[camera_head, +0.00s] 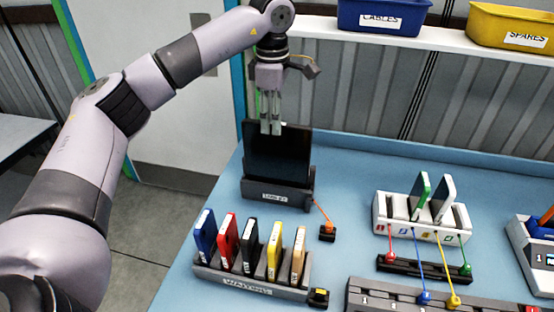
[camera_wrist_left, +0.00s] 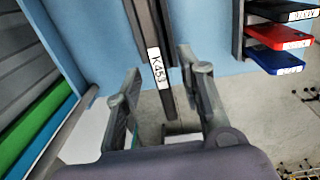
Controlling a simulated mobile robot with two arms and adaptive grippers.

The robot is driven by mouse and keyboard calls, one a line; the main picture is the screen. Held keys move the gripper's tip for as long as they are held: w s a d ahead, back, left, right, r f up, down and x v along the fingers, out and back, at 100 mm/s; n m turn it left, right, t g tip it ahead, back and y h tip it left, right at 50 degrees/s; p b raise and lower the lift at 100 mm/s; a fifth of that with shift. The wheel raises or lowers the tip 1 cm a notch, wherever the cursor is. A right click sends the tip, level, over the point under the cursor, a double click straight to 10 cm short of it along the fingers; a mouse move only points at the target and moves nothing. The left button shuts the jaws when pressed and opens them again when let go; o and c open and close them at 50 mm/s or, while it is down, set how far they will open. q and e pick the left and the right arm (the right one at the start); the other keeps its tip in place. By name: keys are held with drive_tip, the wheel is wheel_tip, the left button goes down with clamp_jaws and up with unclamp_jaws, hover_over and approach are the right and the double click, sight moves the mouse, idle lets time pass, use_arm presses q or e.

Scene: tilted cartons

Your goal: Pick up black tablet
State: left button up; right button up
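The black tablet (camera_head: 281,153) stands upright, leaning slightly, in a dark dock (camera_head: 268,192) with a white label on its front. My left gripper (camera_head: 270,130) points down at the tablet's top edge, its fingertips overlapping that edge in the head view. In the left wrist view, the two fingers are spread apart (camera_wrist_left: 160,68), with the tablet's narrow edge (camera_wrist_left: 168,104) and its K453 label between them. I see a gap on both sides of the edge. My right gripper is not in view.
A rack (camera_head: 250,283) of several coloured cartons stands in front of the dock. A white dock (camera_head: 420,225) with two upright devices is on the right. A blue bin (camera_head: 383,16) and a yellow bin (camera_head: 511,25) sit on the shelf. The blue tabletop (camera_head: 345,165) right of the tablet is clear.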

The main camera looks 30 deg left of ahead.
sight(276, 137)
use_arm(q)
drive_tip(key=shift+f, duration=0.5)
drive_tip(key=f, duration=0.1)
drive_tip(key=f+p, duration=0.1)
drive_tip(key=f, duration=0.1)
drive_tip(key=f+p, duration=0.1)
drive_tip(key=f, duration=0.1)
drive_tip(key=shift+w+d, duration=0.15)
drive_tip(key=shift+w, duration=0.1)
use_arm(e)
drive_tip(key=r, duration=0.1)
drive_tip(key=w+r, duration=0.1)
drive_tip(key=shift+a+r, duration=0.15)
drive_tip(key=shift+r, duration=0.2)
use_arm(q)
drive_tip(key=shift+c, duration=0.2)
clamp_jaws()
drive_tip(key=shift+r, duration=0.1)
